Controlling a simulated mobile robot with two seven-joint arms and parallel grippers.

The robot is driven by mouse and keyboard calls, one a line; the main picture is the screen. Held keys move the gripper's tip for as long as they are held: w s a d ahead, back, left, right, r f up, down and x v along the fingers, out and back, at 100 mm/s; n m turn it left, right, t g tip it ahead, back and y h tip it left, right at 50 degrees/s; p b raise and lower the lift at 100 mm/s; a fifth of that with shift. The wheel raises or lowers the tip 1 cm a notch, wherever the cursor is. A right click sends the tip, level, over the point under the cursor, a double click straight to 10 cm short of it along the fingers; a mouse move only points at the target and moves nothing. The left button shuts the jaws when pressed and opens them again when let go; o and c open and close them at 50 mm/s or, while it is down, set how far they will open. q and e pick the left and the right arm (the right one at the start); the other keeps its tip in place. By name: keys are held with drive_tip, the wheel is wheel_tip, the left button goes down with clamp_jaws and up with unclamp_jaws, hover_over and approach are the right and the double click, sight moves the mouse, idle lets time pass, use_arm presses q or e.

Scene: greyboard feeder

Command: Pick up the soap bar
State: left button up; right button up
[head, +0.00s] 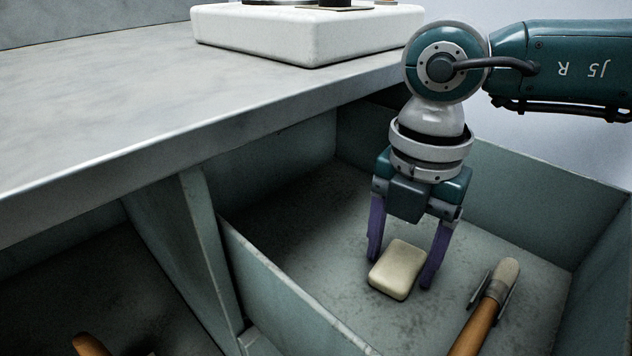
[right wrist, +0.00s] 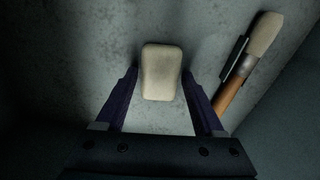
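The soap bar (head: 398,269) is a cream, rounded block lying on the floor of the grey-green bin below the counter. My right gripper (head: 401,272) points down into the bin with its purple fingers open, one on each side of the soap bar. In the right wrist view the soap bar (right wrist: 161,72) shows between and beyond the open fingertips (right wrist: 163,78), with a gap on each side. I cannot tell the exact height of the fingertips above the bin floor. My left gripper is not in view.
A wooden-handled brush (head: 487,308) lies in the same bin, right of the right gripper; it also shows in the right wrist view (right wrist: 245,70). Bin walls (head: 285,290) enclose the space. A white appliance (head: 305,35) stands on the counter (head: 120,110). Another wooden handle (head: 90,345) shows at lower left.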

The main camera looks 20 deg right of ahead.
drive_tip(key=c, duration=1.1)
drive_tip(key=shift+o, duration=0.2)
drive_tip(key=shift+r, duration=0.1)
